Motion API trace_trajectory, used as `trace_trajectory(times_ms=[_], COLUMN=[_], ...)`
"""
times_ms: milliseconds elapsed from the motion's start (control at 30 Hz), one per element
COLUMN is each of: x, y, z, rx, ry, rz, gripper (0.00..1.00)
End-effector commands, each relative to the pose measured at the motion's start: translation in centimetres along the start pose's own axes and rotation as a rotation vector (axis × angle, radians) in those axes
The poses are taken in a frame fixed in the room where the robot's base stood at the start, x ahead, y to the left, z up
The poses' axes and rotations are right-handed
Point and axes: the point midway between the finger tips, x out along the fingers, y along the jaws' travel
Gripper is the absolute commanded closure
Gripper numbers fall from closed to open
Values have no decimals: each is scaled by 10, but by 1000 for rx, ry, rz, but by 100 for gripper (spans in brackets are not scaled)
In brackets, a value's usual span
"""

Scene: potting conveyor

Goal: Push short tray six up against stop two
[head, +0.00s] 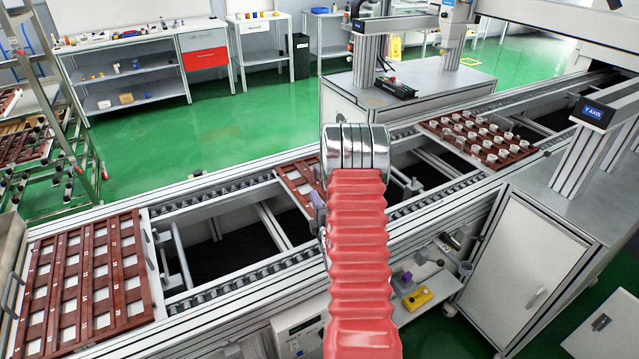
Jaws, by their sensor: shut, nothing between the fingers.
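A dark red tray (294,178) lies on the conveyor just left of my arm, partly hidden behind it; no number on it is readable. A larger red tray (85,280) with rows of pale square openings lies at the conveyor's left end. A third red tray (478,138) with several white round pieces lies farther right. I cannot tell which tray is number six or which part is stop two. My gripper (319,206) is mostly hidden behind my red-sleeved arm; a small grey part shows at its left side, close to the middle tray. It is shut and empty.
The conveyor's roller rails (225,288) run from lower left to upper right, with open gaps between trays. A white cabinet (515,255) stands at right, and a gantry post (370,60) stands behind the belt. A yellow object (418,298) lies on a low shelf.

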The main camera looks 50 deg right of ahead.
Motion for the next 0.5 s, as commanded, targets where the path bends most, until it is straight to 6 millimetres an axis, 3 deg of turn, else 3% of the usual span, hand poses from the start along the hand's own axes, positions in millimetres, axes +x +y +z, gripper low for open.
trace_trajectory(times_ms=[500], x=[76], y=[0], z=[0], rx=[0], ry=[0], rz=[1], gripper=[100])
